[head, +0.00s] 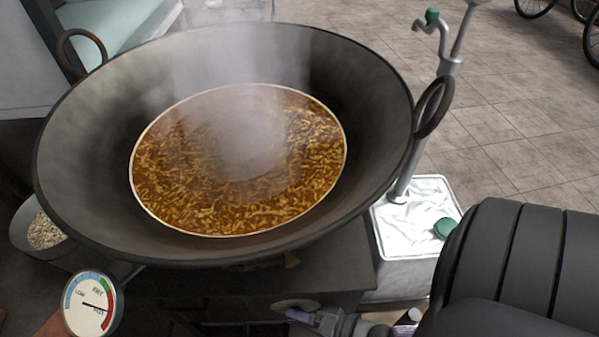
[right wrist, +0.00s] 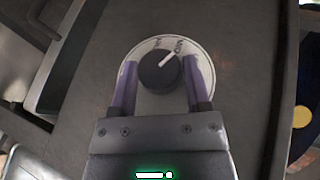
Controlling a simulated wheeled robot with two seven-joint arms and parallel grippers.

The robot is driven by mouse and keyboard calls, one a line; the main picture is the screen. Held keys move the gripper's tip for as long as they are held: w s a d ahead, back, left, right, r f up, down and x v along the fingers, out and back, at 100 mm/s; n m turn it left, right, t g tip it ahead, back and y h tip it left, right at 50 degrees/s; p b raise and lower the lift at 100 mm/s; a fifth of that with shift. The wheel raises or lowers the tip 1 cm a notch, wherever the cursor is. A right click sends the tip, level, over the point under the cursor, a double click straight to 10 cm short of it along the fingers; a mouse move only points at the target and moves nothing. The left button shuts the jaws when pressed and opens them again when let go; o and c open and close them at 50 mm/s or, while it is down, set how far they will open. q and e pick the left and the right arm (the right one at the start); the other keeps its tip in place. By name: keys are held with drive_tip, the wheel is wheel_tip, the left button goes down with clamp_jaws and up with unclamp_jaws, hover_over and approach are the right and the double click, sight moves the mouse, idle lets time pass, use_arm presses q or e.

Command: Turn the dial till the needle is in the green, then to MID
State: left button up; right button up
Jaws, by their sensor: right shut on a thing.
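The dial is a dark round knob (right wrist: 160,72) with a white pointer line, on a pale round plate (right wrist: 205,60) with small lettering I cannot read for sure. The pointer aims to the upper right in the right wrist view. My right gripper (right wrist: 160,82) has its purple fingers on both sides of the knob and is shut on it. In the head view my right gripper (head: 312,317) shows at the bottom, partly hidden. The round gauge (head: 92,304) is at the lower left. Its needle points right and slightly down, toward the red HOT part, below the green. My left gripper is not seen.
A large dark wok (head: 370,130) of steaming brown liquid sits on the dark stove (head: 345,275) above the dial. A metal bowl of pale grains (head: 44,232) is at the left.

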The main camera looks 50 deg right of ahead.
drive_tip(key=shift+a+t+y, duration=0.2)
drive_tip(key=shift+t+y, duration=0.2)
drive_tip(key=shift+t, duration=0.3)
drive_tip(key=shift+w+r, duration=0.1)
drive_tip(key=o, duration=1.3)
